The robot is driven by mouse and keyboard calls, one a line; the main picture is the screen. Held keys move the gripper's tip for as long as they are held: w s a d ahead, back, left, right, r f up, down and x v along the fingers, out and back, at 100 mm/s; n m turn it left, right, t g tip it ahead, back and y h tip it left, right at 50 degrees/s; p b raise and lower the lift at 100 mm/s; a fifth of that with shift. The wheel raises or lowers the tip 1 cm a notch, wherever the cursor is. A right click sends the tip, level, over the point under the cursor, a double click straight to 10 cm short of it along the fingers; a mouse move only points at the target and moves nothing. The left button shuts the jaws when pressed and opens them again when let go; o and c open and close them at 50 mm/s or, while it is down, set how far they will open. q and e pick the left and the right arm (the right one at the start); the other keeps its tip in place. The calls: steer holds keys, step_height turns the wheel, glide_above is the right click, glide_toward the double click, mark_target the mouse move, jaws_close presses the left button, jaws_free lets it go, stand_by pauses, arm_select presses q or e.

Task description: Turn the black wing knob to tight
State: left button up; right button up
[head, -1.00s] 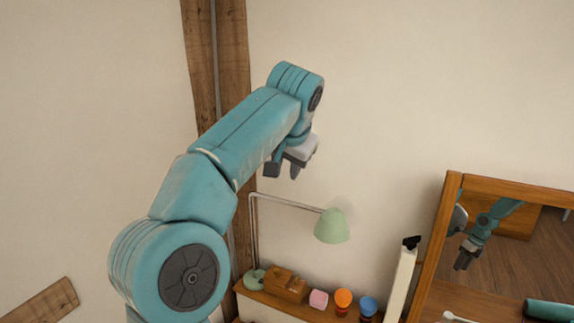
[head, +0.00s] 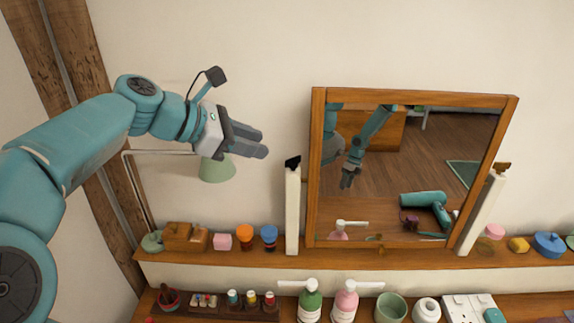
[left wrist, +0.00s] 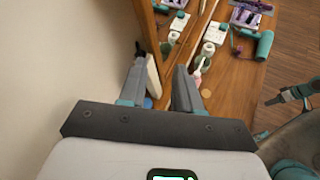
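The black wing knob (head: 292,162) sits on top of the white post (head: 292,210) at the left side of the wood-framed mirror (head: 318,165). My left gripper (head: 264,147) is in front of the wall, up and left of the knob, with its fingers pointing right toward it. A gap shows between the fingers in the left wrist view (left wrist: 160,72); they are open and empty. There, a dark shape that looks like the knob (left wrist: 139,48) shows beyond the left finger, near the white post (left wrist: 153,75). I cannot tell their exact distance. My right gripper is not in view.
A second white post (head: 484,215) with a brownish knob (head: 503,167) stands right of the mirror. A green lamp shade (head: 216,170) is below my gripper. Small items and bottles (head: 310,303) line the two shelves. The mirror reflects my arm.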

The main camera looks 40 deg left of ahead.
mark_target(288, 160)
arm_select(q)
steer(key=s+a+f+n+t+y+b, duration=0.1)
steer(key=s+a+f+n+t+b, duration=0.15)
steer(key=a+n, duration=0.2)
steer(key=shift+n+g, duration=0.25)
steer(key=shift+n, duration=0.2)
steer(key=p+x, duration=0.1)
steer(key=x, duration=0.9)
steer(key=p+x, duration=0.1)
steer(key=x, duration=0.4)
steer(key=shift+w+d+f+p, duration=0.2)
steer(key=shift+d+f+p, duration=0.15)
steer(key=shift+f, duration=0.05)
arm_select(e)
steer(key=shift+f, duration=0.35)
arm_select(q)
steer(key=shift+s, duration=0.1)
jaws_close()
